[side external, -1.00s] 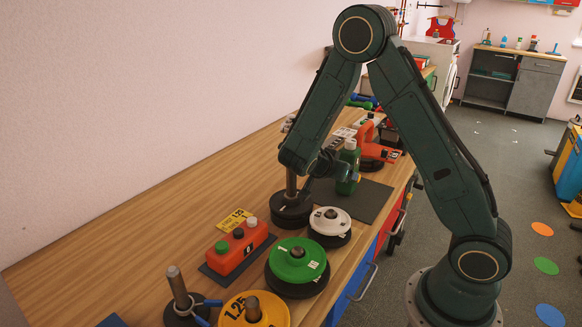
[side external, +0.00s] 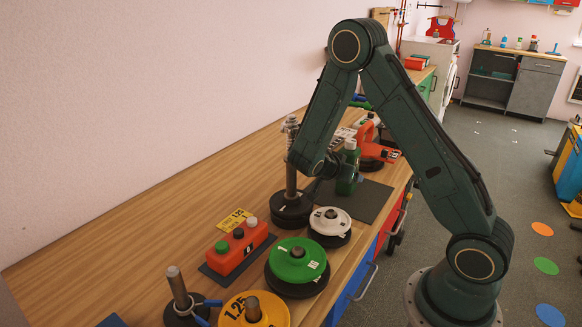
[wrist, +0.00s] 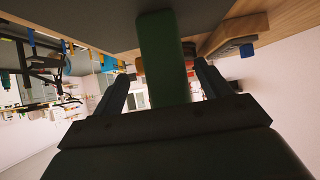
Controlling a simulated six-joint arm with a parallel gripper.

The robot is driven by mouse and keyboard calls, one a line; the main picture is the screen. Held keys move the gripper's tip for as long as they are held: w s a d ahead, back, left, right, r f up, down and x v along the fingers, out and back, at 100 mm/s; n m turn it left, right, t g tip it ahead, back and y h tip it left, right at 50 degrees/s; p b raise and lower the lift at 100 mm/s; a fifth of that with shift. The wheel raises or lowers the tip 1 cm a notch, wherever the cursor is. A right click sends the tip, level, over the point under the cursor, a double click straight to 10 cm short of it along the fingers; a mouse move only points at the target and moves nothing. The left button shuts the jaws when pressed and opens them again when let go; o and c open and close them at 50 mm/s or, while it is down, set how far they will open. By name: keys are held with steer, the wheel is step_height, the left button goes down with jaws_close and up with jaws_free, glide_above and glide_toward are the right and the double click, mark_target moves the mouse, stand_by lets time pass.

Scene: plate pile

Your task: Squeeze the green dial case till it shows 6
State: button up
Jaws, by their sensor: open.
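The green dial case (side external: 346,180) stands upright on a dark mat (side external: 372,202) near the bench's front edge, with a pale grey top. Its reading cannot be seen in either view. My gripper (side external: 334,167) is low at the left side of the case in the side view, partly hidden by my wrist. In the wrist view my gripper (wrist: 160,76) is open, one finger on each side of the green case (wrist: 163,55). I cannot tell whether either finger touches it.
A tall metal post on a black weight (side external: 291,212) stands close to my wrist. White (side external: 330,214), green (side external: 297,249) and yellow (side external: 235,306) plates and a red button box (side external: 237,250) are nearer the camera.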

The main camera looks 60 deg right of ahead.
steer(key=shift+x, duration=1.75)
